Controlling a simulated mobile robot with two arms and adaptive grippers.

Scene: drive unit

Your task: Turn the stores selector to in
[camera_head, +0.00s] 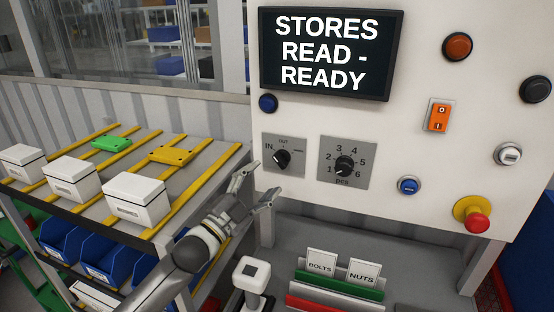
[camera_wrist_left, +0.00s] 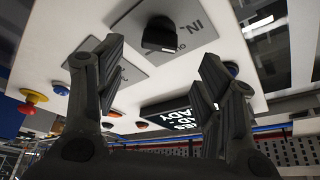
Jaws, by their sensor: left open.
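The stores selector (camera_head: 283,159) is a black knob on a grey plate on the white panel. The plate reads IN at left and OUT at top; a third label at right is too small to read. I cannot tell surely which label the knob points to. My left gripper (camera_head: 260,182) is open and empty, below and left of the selector, apart from it. In the left wrist view, the two fingers (camera_wrist_left: 158,68) are spread, with the black selector knob (camera_wrist_left: 159,35) beyond them and above the gap. My right gripper is not in view.
A numbered pcs dial (camera_head: 345,164) sits right of the selector. The screen (camera_head: 331,52) above reads "STORES READ - READY". A blue button (camera_head: 268,103), orange rocker (camera_head: 438,117) and red emergency stop (camera_head: 476,221) are on the panel. A rack with white boxes (camera_head: 137,197) stands at left.

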